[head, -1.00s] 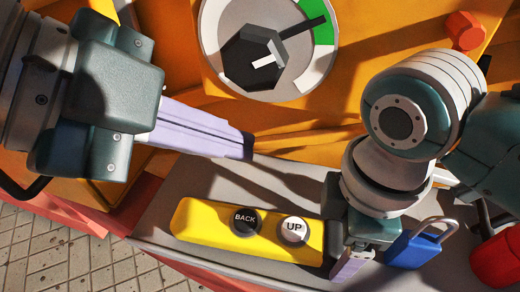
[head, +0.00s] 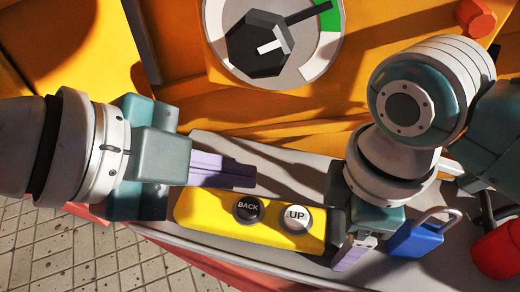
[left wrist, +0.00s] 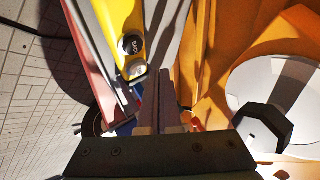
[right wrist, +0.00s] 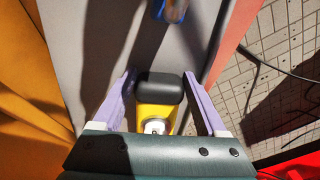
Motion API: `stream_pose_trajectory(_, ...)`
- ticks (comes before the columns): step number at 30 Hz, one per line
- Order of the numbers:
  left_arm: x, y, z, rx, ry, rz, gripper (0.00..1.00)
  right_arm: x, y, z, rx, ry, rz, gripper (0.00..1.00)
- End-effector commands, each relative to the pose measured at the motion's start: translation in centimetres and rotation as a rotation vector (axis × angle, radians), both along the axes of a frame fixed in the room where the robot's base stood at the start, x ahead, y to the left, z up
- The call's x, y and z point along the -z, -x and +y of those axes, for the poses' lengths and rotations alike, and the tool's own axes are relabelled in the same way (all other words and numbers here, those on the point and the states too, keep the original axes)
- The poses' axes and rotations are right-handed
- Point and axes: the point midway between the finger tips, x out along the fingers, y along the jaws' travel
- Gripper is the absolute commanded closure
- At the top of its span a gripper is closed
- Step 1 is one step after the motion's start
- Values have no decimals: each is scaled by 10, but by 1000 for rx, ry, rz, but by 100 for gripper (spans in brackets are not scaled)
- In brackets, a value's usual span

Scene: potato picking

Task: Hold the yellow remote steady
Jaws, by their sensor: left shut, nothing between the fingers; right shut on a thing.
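The yellow remote (head: 222,211) lies on a grey ledge, with a black BACK button (head: 248,210) and a white UP button (head: 297,218). It also shows in the left wrist view (left wrist: 120,15) and in the right wrist view (right wrist: 155,112). My right gripper (head: 345,240) is shut on the remote's right, black-capped end, one finger on each side of it. My left gripper (head: 252,176) is shut and empty, just behind the remote near the BACK button; its fingers lie together in the left wrist view (left wrist: 160,90).
The grey ledge (head: 285,165) is narrow, with a tiled floor (head: 80,250) below its front edge. A blue padlock (head: 415,240) and a red object (head: 500,250) stand to the right of my right gripper. A dial (head: 265,45) sits on the orange panel behind.

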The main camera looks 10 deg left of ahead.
Motion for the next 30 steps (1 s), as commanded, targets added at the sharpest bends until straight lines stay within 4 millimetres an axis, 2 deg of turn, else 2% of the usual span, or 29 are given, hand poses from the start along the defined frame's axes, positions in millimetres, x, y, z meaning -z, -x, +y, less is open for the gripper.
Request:
stream_pose_trajectory(3,15,0,0,0,-1,3,100,0,0,0,0,0,0,95)
stream_pose_trajectory(10,29,0,0,1,-2,0,100,0,0,0,0,0,0,95)
stream_pose_trajectory(30,31,0,0,1,0,-1,100,0,0,0,0,0,0,95)
